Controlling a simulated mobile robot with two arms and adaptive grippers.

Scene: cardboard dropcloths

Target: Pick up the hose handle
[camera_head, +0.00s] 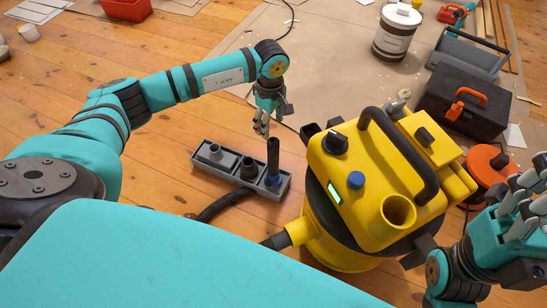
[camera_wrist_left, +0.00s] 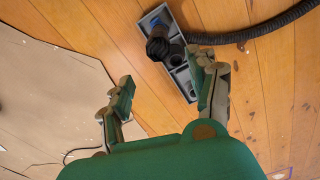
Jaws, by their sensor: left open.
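The hose handle, a dark upright tube (camera_head: 273,158), stands at the right end of a grey accessory tray (camera_head: 226,175) on the wooden floor. In the left wrist view a black ribbed end (camera_wrist_left: 157,45) shows at the tray (camera_wrist_left: 181,83), beside a blue part; I take it to be this handle, seen end-on. My left gripper (camera_head: 262,128) is open and empty, just above and to the left of the handle's top, apparently not touching it. In the left wrist view its fingers (camera_wrist_left: 162,70) are spread apart. My right gripper (camera_head: 522,208) is at the right edge, partly cut off.
A yellow vacuum (camera_head: 385,180) stands close right of the tray. A black corrugated hose (camera_head: 226,203) runs on the floor beside the tray. A black toolbox (camera_head: 465,102), an orange reel (camera_head: 487,165) and a paint bucket (camera_head: 396,35) are further right. Floor left of the tray is clear.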

